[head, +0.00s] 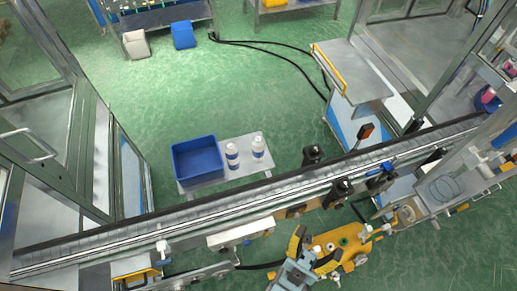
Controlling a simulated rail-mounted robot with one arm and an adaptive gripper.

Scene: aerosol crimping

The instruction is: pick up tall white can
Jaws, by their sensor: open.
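Two white cans with blue bands stand upright on a small grey table (215,182), beyond the conveyor. One is the left white can (232,155), right beside the blue bin; the other is the right white can (258,147). They look close in height, and I cannot tell which is the tall one. My gripper (320,241) is at the bottom of the head view, on the near side of the conveyor. Its yellow-and-black fingers are spread open with nothing seen between them, well apart from the cans.
A blue bin (197,158) fills the left of the small table. A long conveyor (130,232) crosses between my gripper and the cans, with black fixtures (313,155) along it. Green floor beyond the table is mostly clear.

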